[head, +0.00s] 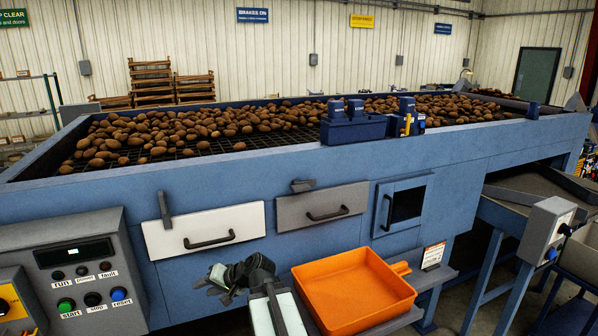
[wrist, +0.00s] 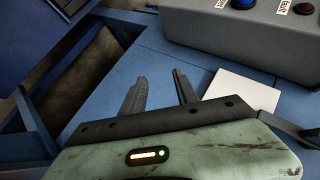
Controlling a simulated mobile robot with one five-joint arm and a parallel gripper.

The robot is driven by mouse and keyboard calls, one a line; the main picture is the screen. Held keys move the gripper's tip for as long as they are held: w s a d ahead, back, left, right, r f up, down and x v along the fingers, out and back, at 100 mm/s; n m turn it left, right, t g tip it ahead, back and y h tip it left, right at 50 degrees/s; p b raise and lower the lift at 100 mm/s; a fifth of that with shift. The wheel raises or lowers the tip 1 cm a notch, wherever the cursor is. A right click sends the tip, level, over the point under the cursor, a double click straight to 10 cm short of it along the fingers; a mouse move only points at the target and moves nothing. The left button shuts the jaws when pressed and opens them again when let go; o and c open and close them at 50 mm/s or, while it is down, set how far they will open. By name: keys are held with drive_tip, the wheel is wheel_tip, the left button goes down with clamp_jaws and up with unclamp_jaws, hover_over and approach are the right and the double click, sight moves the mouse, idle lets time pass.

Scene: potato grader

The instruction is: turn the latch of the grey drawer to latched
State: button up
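The grey drawer (head: 290,213) is in the blue machine front in the head view, looking flush, with a black bar handle (head: 327,214). Its dark latch (head: 303,186) sits just above the drawer's upper edge and lies nearly level. My gripper (head: 217,281) is below and left of the grey drawer, in front of the machine and under the white drawer, apart from the latch. In the wrist view my gripper (wrist: 160,90) has its two dark fingers spread with nothing between them. The grey drawer and its latch cannot be made out in the wrist view.
A white drawer (head: 180,236) with an upright latch (head: 164,209) is left of the grey one. An orange tray (head: 348,320) stands below the grey drawer. A control box (head: 85,265) juts out at left. A dark-windowed blue door (head: 425,190) is at right.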

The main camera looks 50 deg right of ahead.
drive_tip(key=d+r+m+t+h+p, duration=0.2)
drive_tip(key=d+r+m+t, duration=0.2)
drive_tip(key=d+r, duration=0.7)
drive_tip(key=m+t+h+p, duration=0.3)
drive_tip(key=m+h+p, duration=0.1)
drive_tip(key=m+h, duration=0.55)
approach(302, 191)
drive_tip(key=d+x, duration=0.1)
drive_tip(key=x, duration=0.3)
drive_tip(key=shift+m+y, duration=0.25)
drive_tip(key=shift+m, duration=0.1)
drive_tip(key=x, duration=0.7)
drive_tip(key=shift+w+a+r, duration=0.15)
drive_tip(key=shift+w, duration=0.1)
drive_tip(key=shift+s, duration=0.1)
clamp_jaws()
drive_tip(key=shift+a, duration=0.1)
